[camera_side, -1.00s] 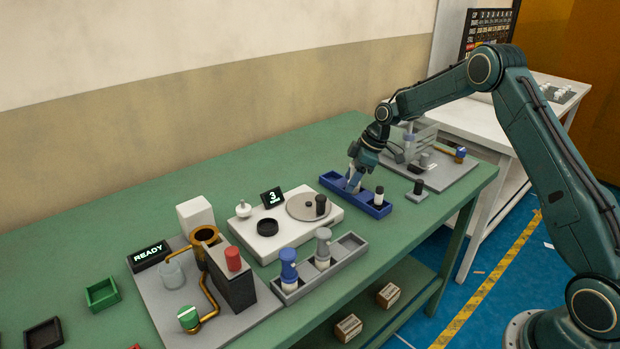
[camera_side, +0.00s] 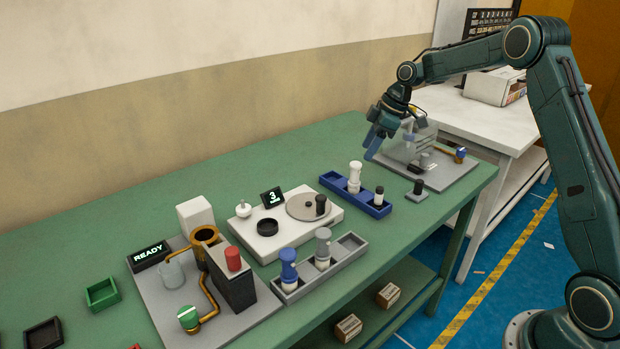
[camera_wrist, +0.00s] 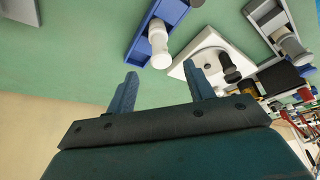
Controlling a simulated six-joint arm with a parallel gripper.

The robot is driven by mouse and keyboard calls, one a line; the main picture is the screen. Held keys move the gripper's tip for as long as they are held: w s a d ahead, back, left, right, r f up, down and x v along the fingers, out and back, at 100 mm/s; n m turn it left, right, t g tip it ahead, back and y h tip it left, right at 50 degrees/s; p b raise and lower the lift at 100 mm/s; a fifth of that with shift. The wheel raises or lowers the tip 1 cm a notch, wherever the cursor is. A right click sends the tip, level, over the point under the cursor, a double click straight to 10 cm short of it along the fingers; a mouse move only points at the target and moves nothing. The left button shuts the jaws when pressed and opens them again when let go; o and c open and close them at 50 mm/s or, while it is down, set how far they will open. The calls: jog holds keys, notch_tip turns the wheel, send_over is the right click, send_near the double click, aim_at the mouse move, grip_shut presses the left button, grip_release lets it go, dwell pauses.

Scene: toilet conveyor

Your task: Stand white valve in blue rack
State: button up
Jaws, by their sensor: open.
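The white valve (camera_side: 355,176) stands upright in the blue rack (camera_side: 330,180), in its middle part. My gripper (camera_side: 372,150) is open and empty, above the table behind and to the right of the rack. Its two fingers (camera_wrist: 162,84) stand apart in the wrist view with nothing between them.
A grey rack (camera_side: 348,247) with a blue-topped valve (camera_side: 288,268) and a grey-topped valve (camera_side: 323,248) stands in front. A white device with a round plate (camera_side: 270,243) lies left of the blue rack. A grey station (camera_side: 440,176) stands right of my gripper.

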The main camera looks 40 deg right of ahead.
jog(key=shift+s+d+r, duration=0.2)
jog(key=shift+s+r, duration=0.05)
jog(key=shift+r, duration=0.4)
jog(key=s+a+r+m+t+h, duration=0.15)
jog(key=s+a+r+m, duration=0.25)
jog(key=s+a+r, duration=1)
jog(key=s+a+f+m+h, duration=0.1)
jog(key=s+m, duration=0.1)
jog(key=s, duration=0.9)
jog(key=s+f+m, duration=0.1)
jog(key=s+m, duration=0.2)
jog(key=s, duration=0.8)
jog(key=shift+s+a+f+t+h, duration=0.3)
jog(key=shift+a+f+t+h, duration=0.05)
jog(key=shift+a+f+t, duration=0.1)
